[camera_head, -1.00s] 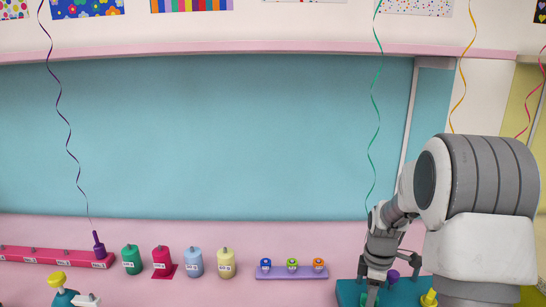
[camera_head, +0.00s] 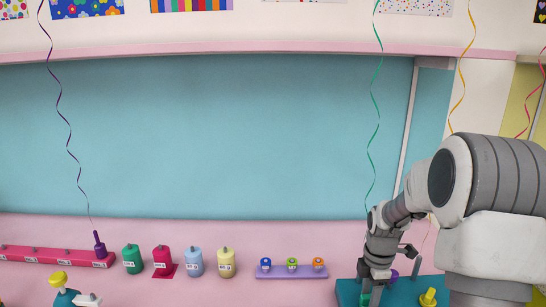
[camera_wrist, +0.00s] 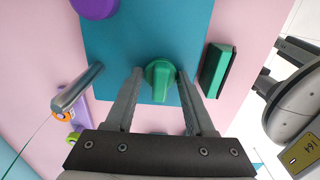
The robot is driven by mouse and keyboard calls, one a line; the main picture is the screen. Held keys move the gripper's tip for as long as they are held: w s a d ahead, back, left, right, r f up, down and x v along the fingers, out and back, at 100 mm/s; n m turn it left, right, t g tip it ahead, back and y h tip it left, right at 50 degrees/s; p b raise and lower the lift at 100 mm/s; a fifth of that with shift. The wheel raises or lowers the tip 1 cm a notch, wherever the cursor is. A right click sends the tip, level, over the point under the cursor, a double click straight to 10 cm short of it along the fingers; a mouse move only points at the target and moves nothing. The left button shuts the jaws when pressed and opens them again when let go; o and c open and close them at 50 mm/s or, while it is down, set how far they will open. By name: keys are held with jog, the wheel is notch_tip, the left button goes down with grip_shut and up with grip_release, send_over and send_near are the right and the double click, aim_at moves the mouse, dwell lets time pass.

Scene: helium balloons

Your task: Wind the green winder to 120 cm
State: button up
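The green winder has a teal base (camera_head: 347,292), partly hidden behind my arm in the head view. In the wrist view its base (camera_wrist: 190,25) carries a round green knob (camera_wrist: 159,82). My gripper (camera_wrist: 159,75) is over the base with one finger on each side of the knob. A narrow gap seems to show on both sides, so the fingers look open around it. A green ribbon (camera_head: 374,100) hangs from above down to near my wrist. I see no readable length mark on the winder.
A metal cylinder (camera_wrist: 77,88) is at left. Coloured weights (camera_head: 132,260) and a lilac rack (camera_head: 290,272) stand left of the winder.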

aim_at(369, 295)
dwell(0.4)
notch_tip(369, 295, up, 7)
jog(key=p, duration=0.5)
jog(key=shift+p, duration=0.3)
jog(key=s+a+r+m+t, duration=0.1)
jog(key=s+a+r+m, duration=0.3)
jog(key=r, duration=0.4)
jog(key=s+a+r+m+t, duration=0.2)
jog(key=s+r+m, duration=0.3)
jog(key=s+r, duration=0.15)
jog(key=s+a+r+m+t, duration=0.1)
jog(key=s+a+r+m, duration=0.1)
jog(key=s+m, duration=0.2)
jog(key=s+a+r+m+t, duration=0.1)
jog(key=s+r+m, duration=0.2)
jog(key=s, duration=0.6)
jog(key=shift+a+m+t, duration=0.3)
jog(key=shift+a+m, duration=0.1)
jog(key=shift+m, duration=0.6)
